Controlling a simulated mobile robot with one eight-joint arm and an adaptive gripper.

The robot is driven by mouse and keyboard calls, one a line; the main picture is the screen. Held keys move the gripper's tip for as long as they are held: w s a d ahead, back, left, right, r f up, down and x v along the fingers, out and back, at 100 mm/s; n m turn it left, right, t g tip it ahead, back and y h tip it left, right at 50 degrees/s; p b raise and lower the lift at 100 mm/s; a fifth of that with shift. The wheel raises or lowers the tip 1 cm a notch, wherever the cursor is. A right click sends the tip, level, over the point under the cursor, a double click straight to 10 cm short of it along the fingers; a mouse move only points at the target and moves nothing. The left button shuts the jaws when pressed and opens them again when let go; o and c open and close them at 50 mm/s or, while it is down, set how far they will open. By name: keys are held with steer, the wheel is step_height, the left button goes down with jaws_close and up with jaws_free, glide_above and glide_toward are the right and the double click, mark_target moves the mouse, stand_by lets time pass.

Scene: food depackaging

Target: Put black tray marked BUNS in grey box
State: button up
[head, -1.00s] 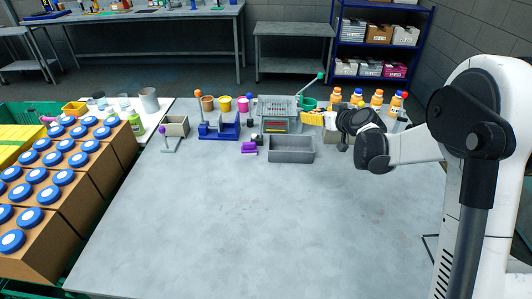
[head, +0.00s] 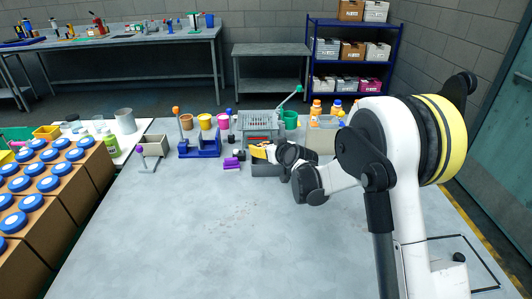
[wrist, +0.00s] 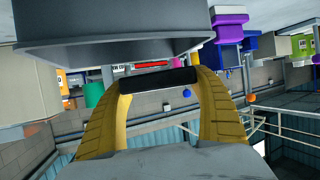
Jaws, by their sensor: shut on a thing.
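The grey box (head: 268,171) stands on the table in the head view, with my gripper (head: 258,152) at its upper edge. In the wrist view the grey box (wrist: 110,42) fills the top left, close to the fingers. My gripper's yellow fingers (wrist: 158,90) are shut on a black object (wrist: 158,79), likely the black tray, seen as a narrow dark bar between the fingertips. No BUNS lettering is readable. In the head view the held tray is mostly hidden by my gripper, so I cannot tell whether it is above or inside the box.
Behind the box stands a grey machine (head: 262,124) with a green-knobbed lever. A purple object (head: 231,163) lies just left of the box. A blue fixture (head: 199,147) and coloured cups are farther left, orange-capped bottles (head: 316,109) to the right. The front table is clear.

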steer(key=shift+f, duration=0.65)
steer(key=shift+f+b, duration=0.55)
steer(key=shift+f, duration=0.1)
steer(key=o, duration=1.3)
steer(key=shift+o, duration=0.2)
steer(key=shift+r+p, duration=0.45)
steer(key=shift+r, duration=0.1)
steer(key=p+v, duration=0.3)
steer(key=v, duration=0.9)
